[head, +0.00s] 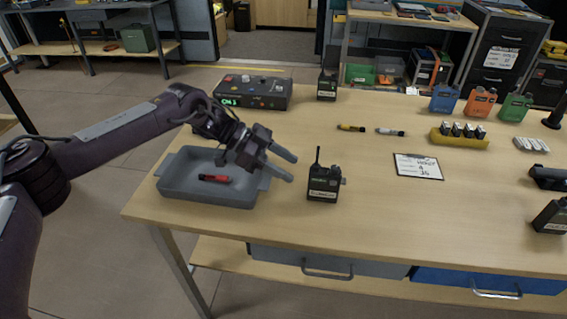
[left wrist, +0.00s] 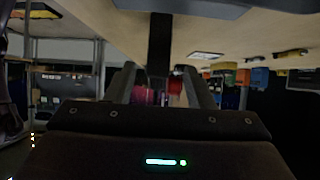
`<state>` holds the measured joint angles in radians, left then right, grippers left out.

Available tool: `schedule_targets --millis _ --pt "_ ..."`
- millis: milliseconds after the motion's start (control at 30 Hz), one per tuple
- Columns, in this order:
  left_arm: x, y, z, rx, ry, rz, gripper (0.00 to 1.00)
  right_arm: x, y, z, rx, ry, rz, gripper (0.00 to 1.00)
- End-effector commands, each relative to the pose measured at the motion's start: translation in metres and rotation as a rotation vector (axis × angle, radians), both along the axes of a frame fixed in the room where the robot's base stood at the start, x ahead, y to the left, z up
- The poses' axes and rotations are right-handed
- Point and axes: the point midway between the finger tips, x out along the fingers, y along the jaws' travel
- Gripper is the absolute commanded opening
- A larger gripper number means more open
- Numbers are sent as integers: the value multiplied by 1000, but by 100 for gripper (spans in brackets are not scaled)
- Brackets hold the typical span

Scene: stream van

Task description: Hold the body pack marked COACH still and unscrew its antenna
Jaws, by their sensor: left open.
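A black body pack (head: 323,184) stands upright on the table near its front edge, with a thin antenna (head: 318,156) rising from its top. It has a white label too blurred to read surely. My left gripper (head: 292,167) is open and empty just left of this pack, fingers pointing at it and apart from it. The open fingers also show in the left wrist view (left wrist: 162,90), with a dark upright shape between them that I cannot identify. Another black pack (head: 327,86) stands at the back edge, and one (head: 551,217) is at the right. My right gripper is not in view.
A grey tray (head: 172,184) with a red-and-black item (head: 214,178) lies under my left arm. A control box (head: 252,91) stands behind it. A clipboard (head: 418,167), two pens and a yellow battery holder (head: 459,139) lie to the right. Table space around the front pack is mostly clear.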

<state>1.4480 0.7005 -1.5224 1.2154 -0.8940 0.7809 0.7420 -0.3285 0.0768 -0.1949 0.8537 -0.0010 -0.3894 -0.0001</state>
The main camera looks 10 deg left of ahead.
Motion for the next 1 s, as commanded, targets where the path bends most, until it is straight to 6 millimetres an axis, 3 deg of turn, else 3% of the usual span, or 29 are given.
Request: schedule_targets --millis 400,700,1000 --pt "-1 -38 -26 -2 1 -3 48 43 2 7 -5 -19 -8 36" --pt "-1 -63 -38 -2 1 -2 48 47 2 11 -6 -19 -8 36" --pt "-1 -71 -43 -1 0 0 48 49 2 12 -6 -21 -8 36"
